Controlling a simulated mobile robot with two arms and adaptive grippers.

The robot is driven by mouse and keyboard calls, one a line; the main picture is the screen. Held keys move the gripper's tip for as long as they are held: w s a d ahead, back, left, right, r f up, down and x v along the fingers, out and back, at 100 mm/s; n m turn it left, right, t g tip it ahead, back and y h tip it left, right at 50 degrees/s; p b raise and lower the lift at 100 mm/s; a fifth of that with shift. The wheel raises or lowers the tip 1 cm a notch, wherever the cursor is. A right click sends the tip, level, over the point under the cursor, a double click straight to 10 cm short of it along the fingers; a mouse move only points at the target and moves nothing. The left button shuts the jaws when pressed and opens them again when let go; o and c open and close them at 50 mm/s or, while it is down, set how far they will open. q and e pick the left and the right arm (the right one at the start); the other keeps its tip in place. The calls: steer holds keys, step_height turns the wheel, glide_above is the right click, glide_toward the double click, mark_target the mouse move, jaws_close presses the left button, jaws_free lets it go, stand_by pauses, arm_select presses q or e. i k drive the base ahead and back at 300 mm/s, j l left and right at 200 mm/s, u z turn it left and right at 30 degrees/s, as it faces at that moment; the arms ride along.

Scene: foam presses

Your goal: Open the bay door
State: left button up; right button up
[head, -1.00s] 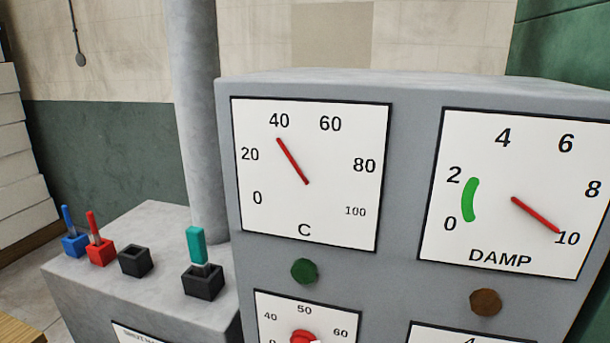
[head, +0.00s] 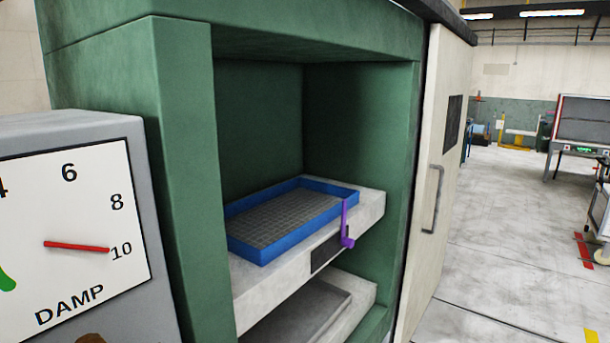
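A green cabinet bay (head: 180,150) fills the middle of the head view, and its front is uncovered. A cream door (head: 445,120) with a grey vertical handle (head: 433,198) and a dark panel (head: 452,124) stands at the bay's right side. It stands swung out, clear of the opening. Inside, a blue-rimmed tray (head: 270,249) with a grey grid floor sits on a pale shelf (head: 372,207). A purple latch or lever (head: 346,225) is at the shelf's front edge. Neither of my grippers is in view.
The grey gauge box (head: 80,125) with the DAMP dial (head: 70,235) stands close at the left, its needle near 10. Below the tray is a second pale shelf (head: 362,291). Open concrete floor (head: 500,240) lies right of the door, with a bench (head: 580,149) farther back.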

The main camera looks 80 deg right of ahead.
mark_target(450, 60)
steer(key=z, duration=3.6)
steer(key=i+l, duration=0.15)
steer(key=i, duration=0.15)
steer(key=z, duration=0.05)
